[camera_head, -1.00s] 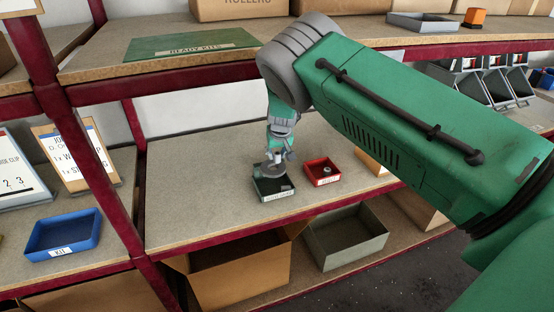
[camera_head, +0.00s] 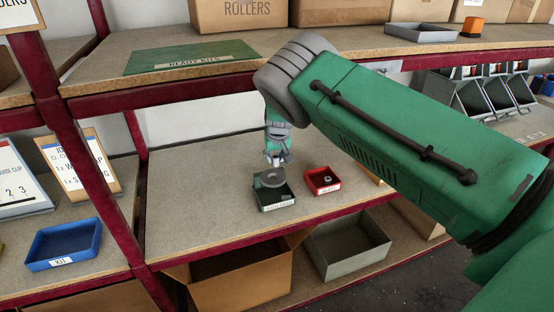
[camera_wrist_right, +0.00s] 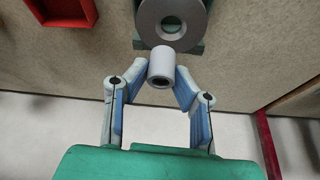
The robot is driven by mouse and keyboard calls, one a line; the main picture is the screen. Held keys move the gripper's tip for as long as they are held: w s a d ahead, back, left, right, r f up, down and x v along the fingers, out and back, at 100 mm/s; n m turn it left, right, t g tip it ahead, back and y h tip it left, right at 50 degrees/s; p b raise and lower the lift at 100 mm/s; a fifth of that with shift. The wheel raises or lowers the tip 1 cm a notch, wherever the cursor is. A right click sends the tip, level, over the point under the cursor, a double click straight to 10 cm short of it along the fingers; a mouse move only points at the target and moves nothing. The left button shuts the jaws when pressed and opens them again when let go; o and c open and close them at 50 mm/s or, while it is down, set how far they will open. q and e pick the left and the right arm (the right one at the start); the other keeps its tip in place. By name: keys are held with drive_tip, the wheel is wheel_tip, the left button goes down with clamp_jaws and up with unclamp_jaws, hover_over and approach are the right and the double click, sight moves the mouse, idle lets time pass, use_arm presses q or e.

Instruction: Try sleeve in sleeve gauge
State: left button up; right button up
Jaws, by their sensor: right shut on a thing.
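A grey sleeve (camera_wrist_right: 160,64), a short hollow cylinder, is held between the fingertips of my right gripper (camera_wrist_right: 164,78) in the right wrist view. In the head view my right gripper (camera_head: 277,160) is above and just behind the sleeve gauge. The gauge looks like a grey ring (camera_head: 271,178) with a central hole, at the dark green labelled tray (camera_head: 276,203). My left gripper is not in view.
A red tray (camera_head: 323,189) with a small grey ring-like part stands right of the dark tray. A blue kit bin (camera_head: 62,262) stands at the left, past a red post (camera_head: 118,215). An upper shelf (camera_head: 160,75) overhangs the back. The shelf left of the dark tray is clear.

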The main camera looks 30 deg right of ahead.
sight(272, 174)
drive_tip(key=b+x, duration=0.1)
drive_tip(key=x, duration=0.1)
drive_tip(key=b+x, duration=0.1)
drive_tip(key=a+b+x, duration=0.1)
drive_tip(key=b+x, duration=0.1)
drive_tip(key=shift+s+f, duration=0.2)
drive_tip(key=shift+f, duration=0.25)
drive_tip(key=shift+s+a, duration=0.1)
drive_tip(key=shift+s, duration=0.05)
idle(0.6)
drive_tip(key=shift+f, duration=0.2)
idle(0.6)
idle(0.5)
drive_tip(key=o, duration=1)
drive_tip(key=shift+c, duration=0.2)
